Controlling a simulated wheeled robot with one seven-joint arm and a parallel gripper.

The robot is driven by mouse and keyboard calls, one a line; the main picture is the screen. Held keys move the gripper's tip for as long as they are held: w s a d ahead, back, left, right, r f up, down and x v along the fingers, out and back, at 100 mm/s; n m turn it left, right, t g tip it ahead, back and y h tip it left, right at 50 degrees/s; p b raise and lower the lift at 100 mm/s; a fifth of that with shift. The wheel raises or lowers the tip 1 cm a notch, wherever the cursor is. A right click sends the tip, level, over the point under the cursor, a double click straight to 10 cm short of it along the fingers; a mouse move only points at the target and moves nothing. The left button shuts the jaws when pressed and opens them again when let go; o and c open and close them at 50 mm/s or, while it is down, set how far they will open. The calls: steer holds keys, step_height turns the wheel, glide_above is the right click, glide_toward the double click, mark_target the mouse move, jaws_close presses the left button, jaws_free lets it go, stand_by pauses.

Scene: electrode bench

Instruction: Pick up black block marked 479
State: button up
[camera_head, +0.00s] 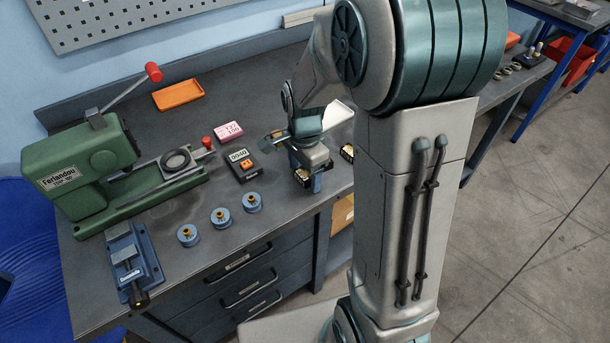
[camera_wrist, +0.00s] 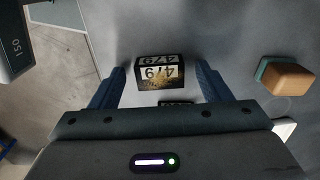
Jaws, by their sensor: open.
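A black block marked 479 (camera_wrist: 159,72) stands on the bench in the wrist view. It has white number labels and a gold-coloured patch. My gripper (camera_wrist: 160,82) is open, with one blue finger at each side of the block and a clear gap on both sides. In the head view my gripper (camera_head: 306,176) is low over the bench near its front edge. A black block with a pale label (camera_head: 300,178) shows beside its near finger and appears to be the same one; its number is too small to read there.
Another black labelled block (camera_head: 347,153) is to the right, partly behind my arm. An orange and teal block (camera_wrist: 284,77) lies right of the fingers in the wrist view. A black 0940 device (camera_head: 240,160), blue round pieces (camera_head: 220,217) and a green press (camera_head: 85,170) stand left.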

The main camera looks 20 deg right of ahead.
steer(key=c, duration=1.2)
steer(key=shift+c, duration=0.3)
steer(key=shift+r, duration=0.1)
